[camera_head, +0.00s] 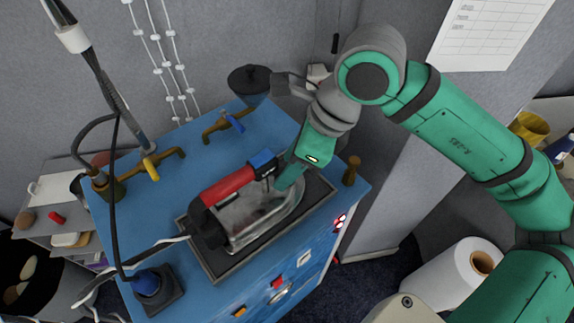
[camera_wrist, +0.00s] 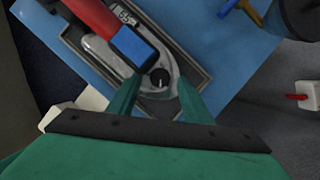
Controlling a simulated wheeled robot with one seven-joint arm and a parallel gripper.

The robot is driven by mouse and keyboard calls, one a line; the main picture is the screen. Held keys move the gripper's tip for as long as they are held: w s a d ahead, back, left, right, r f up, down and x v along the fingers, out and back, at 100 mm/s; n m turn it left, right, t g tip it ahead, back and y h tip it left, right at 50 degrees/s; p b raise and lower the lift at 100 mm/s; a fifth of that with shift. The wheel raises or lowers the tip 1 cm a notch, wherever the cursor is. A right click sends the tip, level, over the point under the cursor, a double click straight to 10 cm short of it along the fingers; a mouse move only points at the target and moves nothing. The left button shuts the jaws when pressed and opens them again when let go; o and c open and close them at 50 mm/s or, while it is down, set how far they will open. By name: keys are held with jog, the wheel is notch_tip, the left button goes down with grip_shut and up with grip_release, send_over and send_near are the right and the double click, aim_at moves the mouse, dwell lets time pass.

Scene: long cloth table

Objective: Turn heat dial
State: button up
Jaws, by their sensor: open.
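The iron (camera_head: 255,212) has a red handle, a blue front part and a grey metal body, and lies in a dark tray (camera_head: 215,270) on a blue cabinet. It also shows in the wrist view (camera_wrist: 97,48). The heat dial (camera_wrist: 160,78) is a small round black knob with a pale mark, on the iron near the blue part. My gripper (camera_wrist: 159,84) is open, its green fingers on either side of the dial in the picture. I cannot tell whether they touch it. In the head view my gripper (camera_head: 284,178) is over the iron's front end and the dial is not clear.
Brass taps with a yellow lever (camera_head: 150,168) and a blue lever (camera_head: 234,123) stand behind the iron. A black funnel-like thing (camera_head: 249,80) is at the back corner, a small brown knob (camera_head: 351,171) at the right. A cable runs left from the iron.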

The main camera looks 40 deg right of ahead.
jog(key=v, duration=0.9)
jog(key=shift+r, duration=0.2)
jog(key=shift+s+d, duration=0.1)
jog(key=w+f+n, duration=0.1)
jog(key=f+n, duration=0.1)
jog(key=f, duration=0.1)
jog(key=w+a+f+n+g+y, duration=0.1)
jog(key=f+n, duration=0.1)
jog(key=f, duration=0.1)
jog(key=w+f+n+g+y, duration=0.1)
jog(key=f+n, duration=0.2)
jog(key=f, duration=0.1)
jog(key=shift+w+a, duration=0.3)
jog(key=shift+w, duration=0.1)
